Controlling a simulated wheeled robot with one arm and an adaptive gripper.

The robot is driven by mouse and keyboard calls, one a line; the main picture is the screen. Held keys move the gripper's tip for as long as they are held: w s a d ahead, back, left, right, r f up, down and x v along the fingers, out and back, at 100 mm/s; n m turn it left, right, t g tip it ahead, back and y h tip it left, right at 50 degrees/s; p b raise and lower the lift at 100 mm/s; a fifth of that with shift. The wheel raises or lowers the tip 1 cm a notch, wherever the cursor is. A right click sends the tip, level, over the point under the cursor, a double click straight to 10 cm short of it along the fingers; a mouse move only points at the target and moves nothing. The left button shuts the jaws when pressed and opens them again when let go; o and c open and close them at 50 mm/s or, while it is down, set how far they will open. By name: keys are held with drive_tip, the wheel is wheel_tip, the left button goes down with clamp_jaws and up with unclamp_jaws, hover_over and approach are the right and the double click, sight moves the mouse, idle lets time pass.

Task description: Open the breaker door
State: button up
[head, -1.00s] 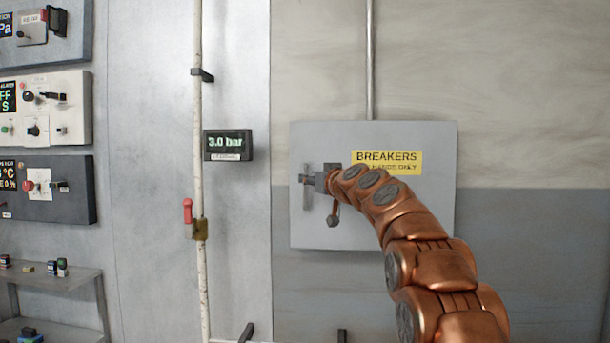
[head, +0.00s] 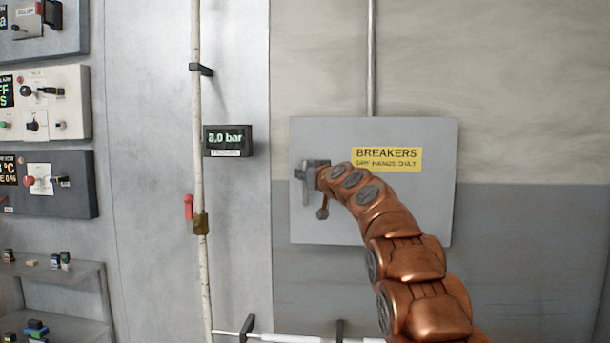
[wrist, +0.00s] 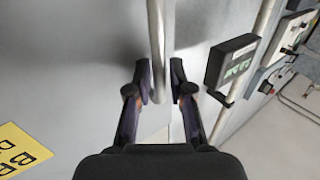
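The breaker door (head: 400,215) is the grey front of a wall box with a yellow "BREAKERS" label (head: 387,159). It looks shut in the head view. Its upright metal handle (wrist: 157,45) is near the door's left edge and mostly hidden by my gripper in the head view. My gripper (head: 310,178) is at that handle. In the wrist view my gripper (wrist: 161,84) is open, with one finger on each side of the handle bar. Narrow gaps seem to show between the pads and the bar; contact is not clear.
A pressure display (head: 228,141) reading "3.0 bar" is left of the box. A white vertical pipe (head: 197,110) with a red-handled valve (head: 188,207) runs beside it. Control panels (head: 45,185) and a shelf (head: 60,275) stand at the far left.

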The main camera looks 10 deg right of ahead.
clamp_jaws()
drive_tip(key=shift+s+f, duration=0.1)
idle(0.3)
